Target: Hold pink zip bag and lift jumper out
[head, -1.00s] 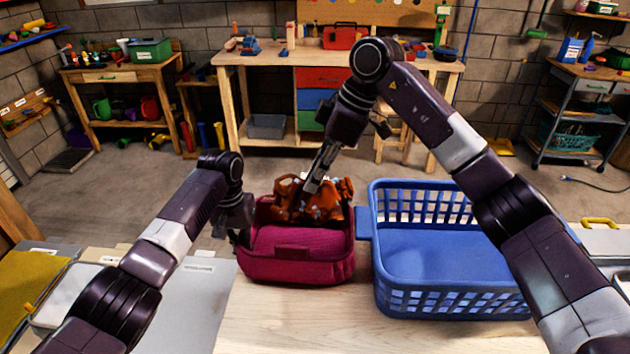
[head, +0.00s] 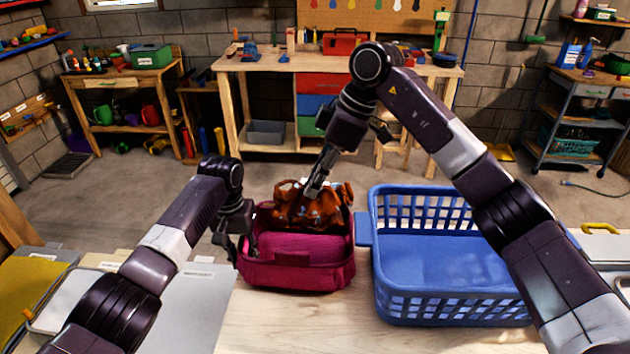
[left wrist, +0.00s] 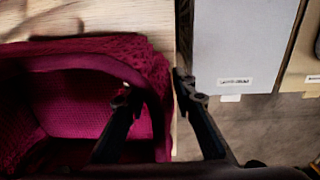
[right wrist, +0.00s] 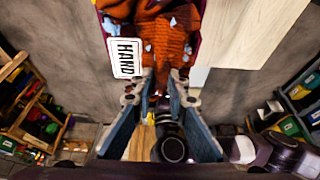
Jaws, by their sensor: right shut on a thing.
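The pink zip bag (head: 297,276) stands open on the light wooden table. The orange jumper (head: 290,205), with light blue patches, is bunched at the bag's far side and rises above its rim. My right gripper (head: 312,190) reaches down from above and is shut on the jumper, which also shows in the right wrist view (right wrist: 160,45). My left gripper (left wrist: 152,90) is open at the bag's left side. In the left wrist view one finger is inside the bag (left wrist: 75,90) and the other outside, with the side wall between them.
An empty blue basket (head: 440,250) stands right of the bag, with its handle close to it. Grey boards or folders (head: 190,300) lie at the left. A white label with "HAND" (right wrist: 124,58) is at the bag's far side. The near table (head: 290,325) is clear.

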